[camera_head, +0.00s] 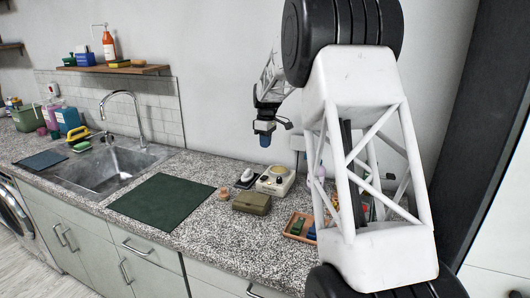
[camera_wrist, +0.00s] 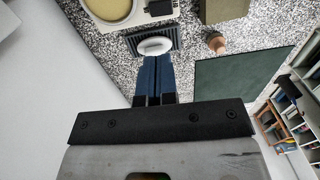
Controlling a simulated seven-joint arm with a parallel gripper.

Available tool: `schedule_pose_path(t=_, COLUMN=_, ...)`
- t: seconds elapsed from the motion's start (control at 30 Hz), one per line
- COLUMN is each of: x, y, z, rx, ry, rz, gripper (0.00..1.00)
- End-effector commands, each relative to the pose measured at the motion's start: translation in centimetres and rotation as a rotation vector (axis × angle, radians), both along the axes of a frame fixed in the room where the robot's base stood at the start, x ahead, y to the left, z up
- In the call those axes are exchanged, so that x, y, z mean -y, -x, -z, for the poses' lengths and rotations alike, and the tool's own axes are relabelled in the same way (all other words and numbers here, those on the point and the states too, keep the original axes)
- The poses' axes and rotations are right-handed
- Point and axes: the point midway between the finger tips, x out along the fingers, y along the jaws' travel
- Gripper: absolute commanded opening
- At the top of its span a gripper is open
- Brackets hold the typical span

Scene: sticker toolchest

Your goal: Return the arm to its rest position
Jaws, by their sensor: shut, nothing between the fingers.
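My gripper (camera_head: 265,140) hangs above the back of the counter, in front of the wall, with its blue fingertips pointing down. In the wrist view its two blue fingers (camera_wrist: 157,68) are side by side and shut, with nothing between them. They are in front of a black ribbed dish (camera_wrist: 172,40) with a white oval piece (camera_wrist: 155,46) in that view. My white arm covers the right part of the head view and hides some of the counter behind it.
On the speckled counter are an olive box (camera_head: 252,204), a cream dial device (camera_head: 275,181), a small brown pot (camera_head: 223,192) and a wooden tray (camera_head: 288,231) holding small items. A dark green mat (camera_head: 163,202) lies bare beside the sink (camera_head: 88,178); a tall faucet (camera_head: 137,108) rises behind.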

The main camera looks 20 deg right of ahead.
Motion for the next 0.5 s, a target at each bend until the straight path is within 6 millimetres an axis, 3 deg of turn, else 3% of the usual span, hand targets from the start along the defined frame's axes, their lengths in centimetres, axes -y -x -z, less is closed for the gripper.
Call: schedule_pose_path(t=0.5, x=0.05, y=-0.02, z=-0.93, rx=0.0, ry=0.0, rz=0.0, gripper=0.0)
